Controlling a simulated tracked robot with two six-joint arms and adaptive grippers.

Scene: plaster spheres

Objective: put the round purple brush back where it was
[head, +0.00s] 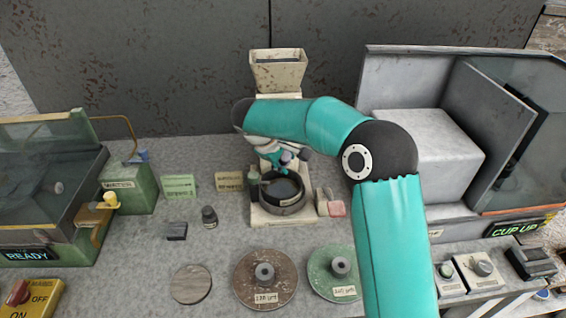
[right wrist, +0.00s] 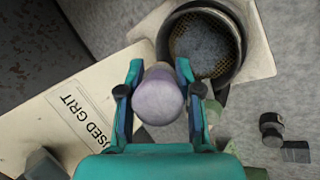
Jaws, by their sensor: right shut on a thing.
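The round purple brush (right wrist: 158,97) is between the two fingers of my right gripper (right wrist: 160,80), which is shut on it. In the head view the purple brush (head: 287,157) shows small, and my right gripper (head: 276,160) is partly hidden under my teal arm. It is just behind and above a dark round bowl (head: 304,204) on a pale stand. In the right wrist view the bowl (right wrist: 240,62) has a mesh inside and lies beyond the brush. The brush's lower end is hidden. My left gripper is not in view.
A pale hopper (head: 278,72) stands behind. A dark jar (head: 209,217) and dark block (head: 176,231) stand left. Brown (head: 266,288) and green discs (head: 322,283) lie in front. A grey machine (head: 420,150) stands right.

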